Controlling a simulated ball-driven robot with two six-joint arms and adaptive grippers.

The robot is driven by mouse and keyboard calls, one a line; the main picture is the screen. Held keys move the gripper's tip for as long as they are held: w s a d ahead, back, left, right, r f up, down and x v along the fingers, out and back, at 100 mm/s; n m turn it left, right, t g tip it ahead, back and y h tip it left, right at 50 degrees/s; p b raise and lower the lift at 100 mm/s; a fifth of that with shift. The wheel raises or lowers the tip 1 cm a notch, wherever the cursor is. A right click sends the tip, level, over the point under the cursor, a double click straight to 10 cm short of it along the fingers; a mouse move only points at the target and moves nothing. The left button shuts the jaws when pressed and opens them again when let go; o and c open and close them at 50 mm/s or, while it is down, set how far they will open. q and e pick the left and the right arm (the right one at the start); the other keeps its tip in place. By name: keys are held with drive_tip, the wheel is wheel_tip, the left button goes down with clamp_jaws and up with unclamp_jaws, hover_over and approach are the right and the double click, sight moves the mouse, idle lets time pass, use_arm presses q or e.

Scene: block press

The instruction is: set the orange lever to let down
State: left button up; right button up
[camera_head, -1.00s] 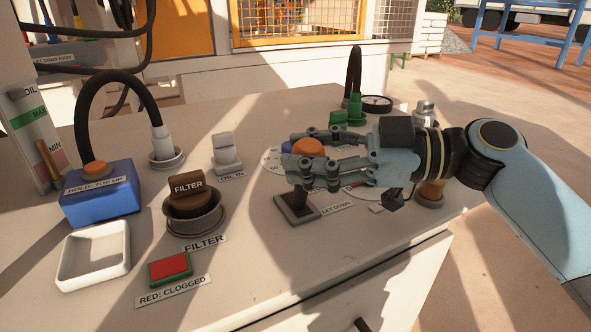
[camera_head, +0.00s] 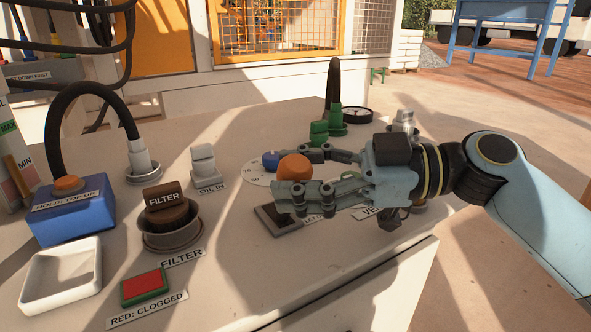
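The orange lever's round knob (camera_head: 294,167) shows just beside the fingertips of my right gripper (camera_head: 298,174). The lever's dark square base (camera_head: 277,220) is on the bench top below. Its stem is mostly hidden behind the near finger, so its exact tilt is hard to tell. The label (camera_head: 312,218) at the base's right is partly covered; only its first letters show. My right gripper comes in from the right with fingers apart, one beyond the knob and one in front of it. Whether a finger touches the knob cannot be told. My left gripper is not in view.
A blue knob on a white dial (camera_head: 257,170) and green fittings (camera_head: 319,134) stand behind the lever. The bench front is clear.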

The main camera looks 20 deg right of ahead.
drive_tip(key=shift+o, duration=1)
drive_tip(key=shift+r, duration=0.1)
drive_tip(key=v, duration=1.2)
